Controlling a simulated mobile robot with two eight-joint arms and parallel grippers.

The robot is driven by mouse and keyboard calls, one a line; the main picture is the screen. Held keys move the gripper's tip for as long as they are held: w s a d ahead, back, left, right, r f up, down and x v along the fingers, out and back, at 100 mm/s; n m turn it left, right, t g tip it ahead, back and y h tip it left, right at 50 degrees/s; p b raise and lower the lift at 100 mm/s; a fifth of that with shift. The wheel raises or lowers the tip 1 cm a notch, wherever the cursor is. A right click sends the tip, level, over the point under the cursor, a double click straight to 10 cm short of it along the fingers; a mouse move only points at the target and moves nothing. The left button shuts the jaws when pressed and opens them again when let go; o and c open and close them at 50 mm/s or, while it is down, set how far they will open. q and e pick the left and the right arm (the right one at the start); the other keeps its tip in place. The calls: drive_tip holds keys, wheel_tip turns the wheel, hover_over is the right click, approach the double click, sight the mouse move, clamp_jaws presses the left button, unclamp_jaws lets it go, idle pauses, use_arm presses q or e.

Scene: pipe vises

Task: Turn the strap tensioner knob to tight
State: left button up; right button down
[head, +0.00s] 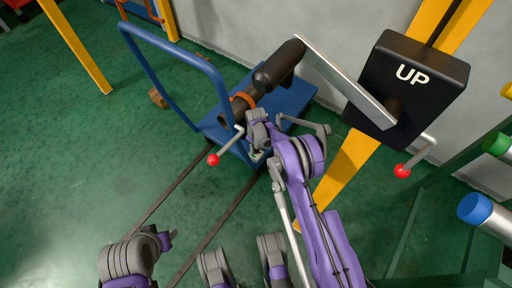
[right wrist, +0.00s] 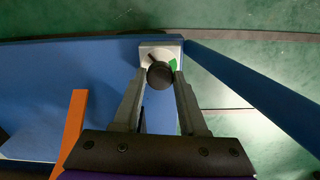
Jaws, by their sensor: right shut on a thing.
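The black round tensioner knob (right wrist: 160,75) sits on a pale plate (right wrist: 150,50) at the edge of the blue cart in the right wrist view. A green patch (right wrist: 173,63) shows at the knob's upper right, and a short dark mark at its upper left. My right gripper (right wrist: 159,80) is shut on the knob, with one finger on each side. In the head view my right gripper (head: 258,150) reaches down to the cart's near edge and hides most of the knob.
The blue cart (head: 300,92) carries a dark pipe (head: 278,66) with an orange ring. Its blue handle (head: 150,40) rises at the left. Red-ended levers (head: 213,159) stand nearby. A black box marked UP (head: 425,65) is at the right. Green floor is open at left.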

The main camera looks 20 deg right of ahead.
drive_tip(key=m, duration=0.5)
drive_tip(key=shift+m, duration=0.3)
drive_tip(key=m, duration=0.5)
drive_tip(key=shift+m, duration=0.3)
drive_tip(key=shift+c, duration=2.2)
unclamp_jaws()
drive_tip(key=shift+r, duration=0.15)
wheel_tip(320, 180, up, 11)
drive_tip(key=p, duration=0.2)
drive_tip(key=shift+f+p, duration=0.2)
drive_tip(key=shift+p, duration=0.15)
